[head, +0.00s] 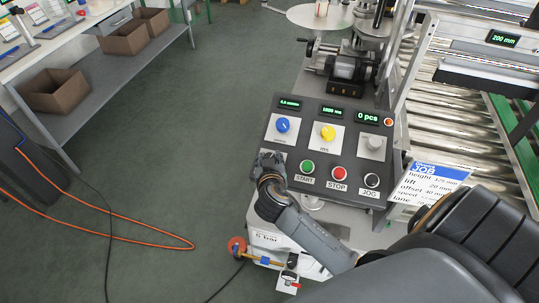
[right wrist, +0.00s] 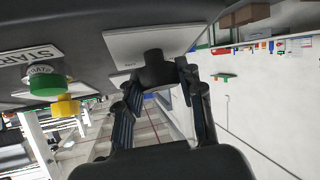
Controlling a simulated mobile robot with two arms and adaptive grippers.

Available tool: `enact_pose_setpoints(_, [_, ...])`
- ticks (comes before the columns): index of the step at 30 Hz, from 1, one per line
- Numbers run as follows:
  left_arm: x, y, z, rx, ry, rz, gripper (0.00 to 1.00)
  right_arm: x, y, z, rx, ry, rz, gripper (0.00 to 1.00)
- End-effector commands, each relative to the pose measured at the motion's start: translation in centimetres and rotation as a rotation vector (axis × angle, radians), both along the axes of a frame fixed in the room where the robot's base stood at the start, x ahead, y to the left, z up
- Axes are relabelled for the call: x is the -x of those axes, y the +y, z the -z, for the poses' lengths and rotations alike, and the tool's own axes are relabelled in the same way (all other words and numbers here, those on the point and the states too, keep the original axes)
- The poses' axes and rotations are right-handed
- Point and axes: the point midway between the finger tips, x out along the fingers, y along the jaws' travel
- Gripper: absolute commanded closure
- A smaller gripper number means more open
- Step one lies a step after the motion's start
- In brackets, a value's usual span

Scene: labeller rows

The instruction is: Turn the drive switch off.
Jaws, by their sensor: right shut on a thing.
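The control panel (head: 318,188) has a row of controls with START (head: 307,166), STOP (head: 339,172) and JOG (head: 371,180) buttons. Left of START, my right gripper (head: 269,161) covers the drive switch in the head view. In the right wrist view the switch is a dark knob (right wrist: 153,62) standing out from a pale plate (right wrist: 130,44). The fingers of my right gripper (right wrist: 160,82) are shut on either side of it. The switch's marks and which way it points are hidden. My left gripper is not in view.
Above are a blue knob (head: 282,125), a yellow knob (head: 327,132) and a grey knob (head: 374,143), close by. Green START shows beside the switch in the wrist view (right wrist: 47,84). A job card (head: 433,181) stands right of the panel, before a roller conveyor (head: 452,130).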

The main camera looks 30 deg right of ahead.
Motion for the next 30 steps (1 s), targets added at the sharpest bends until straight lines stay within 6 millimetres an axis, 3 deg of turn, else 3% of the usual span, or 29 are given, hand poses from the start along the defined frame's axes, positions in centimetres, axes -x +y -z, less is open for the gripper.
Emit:
enact_pose_setpoints(21, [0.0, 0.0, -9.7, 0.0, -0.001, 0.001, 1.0, -0.1, -0.3, -0.8, 0.16, 0.181, -0.643, 0.94])
enact_pose_setpoints(30, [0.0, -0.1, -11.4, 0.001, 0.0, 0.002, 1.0, -0.2, -0.4, -0.5, 0.218, 0.245, -0.876, 0.94])
